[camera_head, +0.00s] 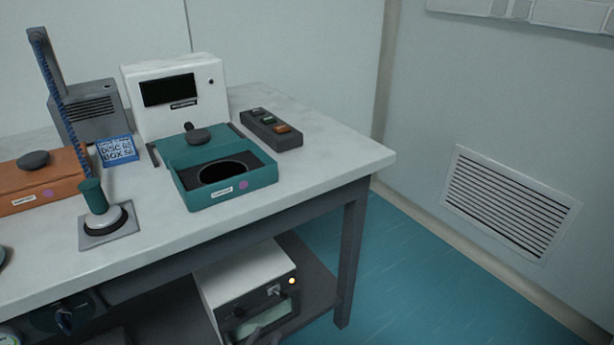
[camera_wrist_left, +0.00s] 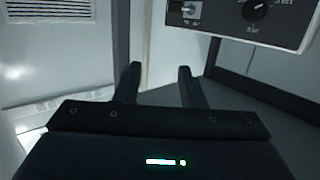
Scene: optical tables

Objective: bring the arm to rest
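My left gripper (camera_head: 262,333) shows only in part at the bottom edge of the head view, in front of the white instrument on the lower shelf. In the left wrist view its two dark fingers (camera_wrist_left: 159,82) stand apart with nothing between them. The gripper is open and empty. Whether it touches the instrument cannot be told. My right gripper is not in view.
The white instrument (camera_head: 247,274) with a lit yellow lamp sits under the table (camera_head: 330,165); its knob panel (camera_wrist_left: 235,18) is close in the wrist view. A teal open box (camera_head: 230,196), orange box (camera_head: 40,190) and button box (camera_head: 268,128) stand on top. Floor (camera_head: 430,285) at right is clear.

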